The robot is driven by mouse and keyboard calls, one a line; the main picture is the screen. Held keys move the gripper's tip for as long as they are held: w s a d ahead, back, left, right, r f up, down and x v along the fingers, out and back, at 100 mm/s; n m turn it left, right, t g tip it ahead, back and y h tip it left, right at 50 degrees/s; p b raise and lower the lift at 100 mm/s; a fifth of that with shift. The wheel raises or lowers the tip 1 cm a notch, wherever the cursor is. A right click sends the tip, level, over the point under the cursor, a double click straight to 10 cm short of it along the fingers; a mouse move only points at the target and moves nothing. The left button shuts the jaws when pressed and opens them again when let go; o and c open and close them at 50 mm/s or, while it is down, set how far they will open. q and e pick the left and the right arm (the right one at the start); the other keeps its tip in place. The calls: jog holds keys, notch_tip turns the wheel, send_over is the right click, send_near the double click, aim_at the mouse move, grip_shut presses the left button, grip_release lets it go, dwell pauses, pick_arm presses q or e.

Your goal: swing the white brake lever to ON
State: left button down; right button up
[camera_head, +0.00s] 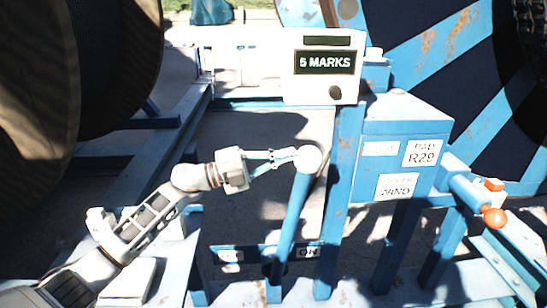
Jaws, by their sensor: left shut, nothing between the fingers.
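The brake lever (293,215) has a blue shaft and a round white knob (309,158) on top. It rises from a slot in a low blue plate and leans to the right, its knob end up and right of its base. An ON label (308,251) is on the plate right of the shaft; another label (231,256), too blurred to read, is on the left. My left gripper (294,155) is shut and empty, its fingertips at the left side of the knob, seemingly touching it. My right gripper is not in view.
A blue post with a "5 MARKS" display box (322,68) stands just right of the lever. A blue cabinet (402,125) with a WIND label and an orange-red knob (494,218) are farther right. A large dark reel (80,80) fills the upper left.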

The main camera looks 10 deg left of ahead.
pick_arm(q)
jog(key=w+d+f+b, duration=0.1)
jog(key=w+d+f, duration=0.1)
jog(key=d, duration=0.5)
jog(key=w+d+f+b, duration=0.1)
jog(key=w+d, duration=0.1)
jog(key=d, duration=0.6)
jog(key=shift+f, duration=0.35)
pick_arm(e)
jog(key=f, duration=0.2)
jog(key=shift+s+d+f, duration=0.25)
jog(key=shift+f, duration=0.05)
pick_arm(q)
jog(key=shift+d+f, duration=0.1)
jog(key=shift+d, duration=0.1)
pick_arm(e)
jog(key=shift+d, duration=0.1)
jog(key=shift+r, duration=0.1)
pick_arm(q)
jog(key=s+a+r+p, duration=0.1)
jog(key=s+a+r, duration=0.4)
jog(key=a+r, duration=0.3)
jog(key=a, duration=0.3)
jog(key=shift+r+p, duration=0.35)
jog(key=shift+p, duration=0.05)
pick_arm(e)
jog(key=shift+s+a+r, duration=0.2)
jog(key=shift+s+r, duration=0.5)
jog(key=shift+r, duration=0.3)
